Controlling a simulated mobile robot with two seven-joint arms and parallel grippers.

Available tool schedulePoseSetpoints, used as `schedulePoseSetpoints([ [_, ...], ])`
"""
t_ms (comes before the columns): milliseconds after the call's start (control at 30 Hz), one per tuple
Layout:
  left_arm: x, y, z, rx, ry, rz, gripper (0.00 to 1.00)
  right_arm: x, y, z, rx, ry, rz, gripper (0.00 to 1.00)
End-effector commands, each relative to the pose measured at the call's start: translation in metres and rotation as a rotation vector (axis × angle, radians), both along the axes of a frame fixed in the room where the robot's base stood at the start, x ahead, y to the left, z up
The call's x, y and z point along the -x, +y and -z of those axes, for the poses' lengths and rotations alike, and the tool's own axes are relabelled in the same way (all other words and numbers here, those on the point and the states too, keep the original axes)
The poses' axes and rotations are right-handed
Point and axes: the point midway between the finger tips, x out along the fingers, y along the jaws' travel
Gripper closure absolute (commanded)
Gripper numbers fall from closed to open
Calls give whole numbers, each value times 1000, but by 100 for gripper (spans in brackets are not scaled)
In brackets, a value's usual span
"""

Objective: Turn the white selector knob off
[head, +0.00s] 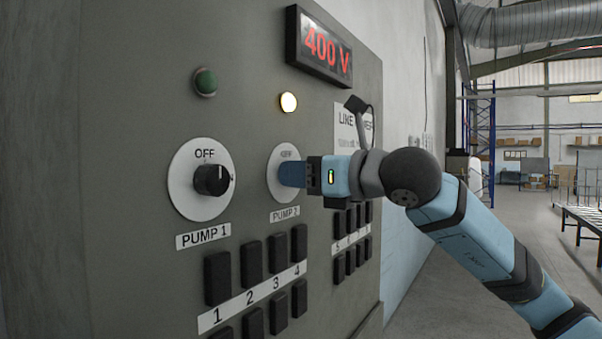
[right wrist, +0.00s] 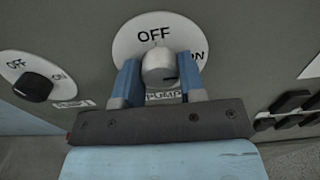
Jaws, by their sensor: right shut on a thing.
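The white selector knob (right wrist: 158,68) sits on a round white dial (right wrist: 126,45) marked OFF at the top and ON at the right. A small dark mark shows at the knob's lower right; I cannot tell its exact setting. In the head view the same dial (head: 284,150) is above the PUMP 2 label, and my fingers hide the knob. My right gripper (head: 291,174) reaches the panel from the right and is shut on the knob. In the right wrist view its blue fingers (right wrist: 158,80) stand on either side of the knob. My left gripper is not in view.
A black knob (head: 211,180) on the PUMP 1 dial is to the left. A lit lamp (head: 288,102) and a green lamp (head: 205,82) are above the dials. Several black switches (head: 251,263) are below. A 400 V display (head: 325,47) is at the top. Open floor lies right.

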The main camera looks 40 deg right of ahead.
Motion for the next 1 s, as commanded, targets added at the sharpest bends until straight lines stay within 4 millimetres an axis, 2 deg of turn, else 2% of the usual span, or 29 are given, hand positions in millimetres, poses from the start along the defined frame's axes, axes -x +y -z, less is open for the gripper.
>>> schedulePoseSetpoints([
  [367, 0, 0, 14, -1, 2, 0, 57, 0, 1, 3, 90, -38, -1, 86],
  [1000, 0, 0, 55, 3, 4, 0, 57, 0, 1, 2, 618, -257, 0, 86],
])
